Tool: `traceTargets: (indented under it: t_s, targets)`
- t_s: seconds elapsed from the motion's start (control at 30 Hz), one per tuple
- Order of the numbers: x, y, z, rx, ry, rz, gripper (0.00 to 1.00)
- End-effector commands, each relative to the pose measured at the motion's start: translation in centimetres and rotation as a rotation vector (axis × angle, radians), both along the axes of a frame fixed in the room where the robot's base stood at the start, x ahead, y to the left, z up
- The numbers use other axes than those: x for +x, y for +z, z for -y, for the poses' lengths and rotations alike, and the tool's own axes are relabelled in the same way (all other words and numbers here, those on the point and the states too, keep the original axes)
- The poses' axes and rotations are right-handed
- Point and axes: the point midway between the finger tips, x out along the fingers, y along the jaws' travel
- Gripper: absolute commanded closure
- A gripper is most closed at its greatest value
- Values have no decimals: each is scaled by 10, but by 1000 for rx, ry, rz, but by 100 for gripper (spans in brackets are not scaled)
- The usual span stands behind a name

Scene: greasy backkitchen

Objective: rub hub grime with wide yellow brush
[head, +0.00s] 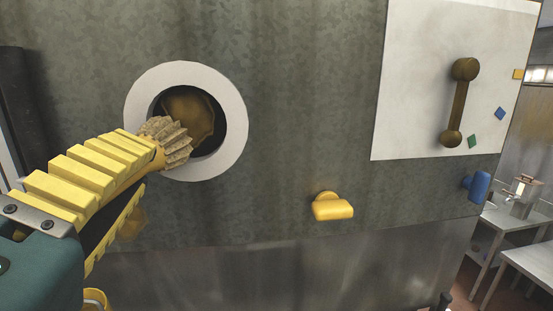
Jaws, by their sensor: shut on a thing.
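My gripper (146,166) reaches in from the left with its yellow ridged fingers closed on a brush. The brush's pale, flared bristle head (172,140) sticks out past the fingertips, and a bit of its yellowish base shows; the handle is hidden in the fingers. The bristles are at the left inner edge of a round opening with a white ring (237,112). Inside the opening is the brown, dirty-looking hub (188,108). The bristles overlap the hub's lower left in the picture; I cannot tell whether they touch it.
A yellow handle (333,209) and a blue handle (479,185) jut from the grey wall panel. A white plate (415,70) carries a brown bar with round ends (458,103) and small coloured markers. An ochre knob (132,222) is partly behind my gripper. Metal tables (520,222) stand at right.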

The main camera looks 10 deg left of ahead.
Motion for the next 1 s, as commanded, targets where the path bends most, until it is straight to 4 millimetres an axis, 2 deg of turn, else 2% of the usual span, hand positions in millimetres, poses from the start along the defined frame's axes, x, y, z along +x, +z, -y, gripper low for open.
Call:
traceTargets:
  t_s: [0.03, 1.0]
  targets:
    - [1, -1, -5, -4, 14, -3, 100]
    - [9, -3, -9, -8, 14, -10, 100]
